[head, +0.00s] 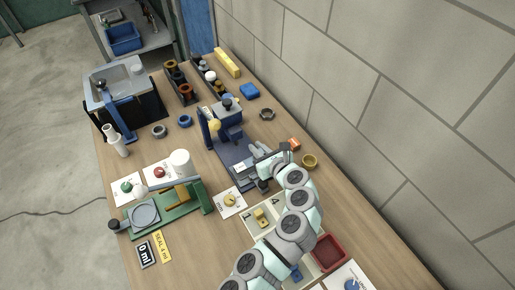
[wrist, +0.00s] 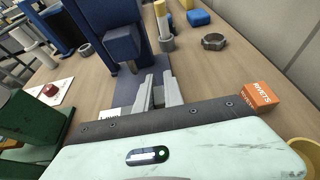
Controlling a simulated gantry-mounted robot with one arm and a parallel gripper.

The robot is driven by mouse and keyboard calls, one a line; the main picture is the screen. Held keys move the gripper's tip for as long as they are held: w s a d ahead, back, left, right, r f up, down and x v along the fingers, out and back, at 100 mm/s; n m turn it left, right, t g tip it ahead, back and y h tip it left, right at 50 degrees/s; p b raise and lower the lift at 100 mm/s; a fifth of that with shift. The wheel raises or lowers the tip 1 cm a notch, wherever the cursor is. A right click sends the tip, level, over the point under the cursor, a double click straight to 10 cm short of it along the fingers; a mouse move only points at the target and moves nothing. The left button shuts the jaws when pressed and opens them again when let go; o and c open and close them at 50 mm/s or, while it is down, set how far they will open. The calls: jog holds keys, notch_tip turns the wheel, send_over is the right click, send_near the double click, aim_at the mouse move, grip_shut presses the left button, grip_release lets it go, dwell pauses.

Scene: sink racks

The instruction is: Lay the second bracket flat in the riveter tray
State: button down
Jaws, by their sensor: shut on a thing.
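The blue riveter (head: 228,118) stands near the middle of the bench, its flat dark-blue base (head: 232,153) reaching toward my arm. In the wrist view the riveter (wrist: 113,32) rises straight ahead of the fingers. My gripper (head: 257,165) is low over the near end of that base. In the wrist view my gripper (wrist: 158,92) has its two grey fingers close together, shut on a small grey piece that I take for the bracket. Most of the piece is hidden, so I cannot tell whether it touches the base. I cannot make out another bracket.
An orange rivets box (wrist: 261,95) and a brass ring (head: 309,161) lie right of my gripper. A green press (head: 165,209) stands left. A pale compartment tray (head: 250,226) lies under my arm, with a red bin (head: 328,252) nearby. The wall bounds the right side.

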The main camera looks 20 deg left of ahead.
jog(key=shift+d+f+p, duration=0.1)
jog(key=shift+f+p, duration=0.35)
jog(key=shift+p, duration=0.2)
dwell(1.2)
jog(key=shift+f, duration=0.8)
dwell(0.4)
jog(key=c, duration=1.4)
grip_release()
jog(key=shift+o, duration=0.2)
jog(key=p+v, duration=0.1)
jog(key=v, duration=1)
jog(key=shift+f, duration=0.1)
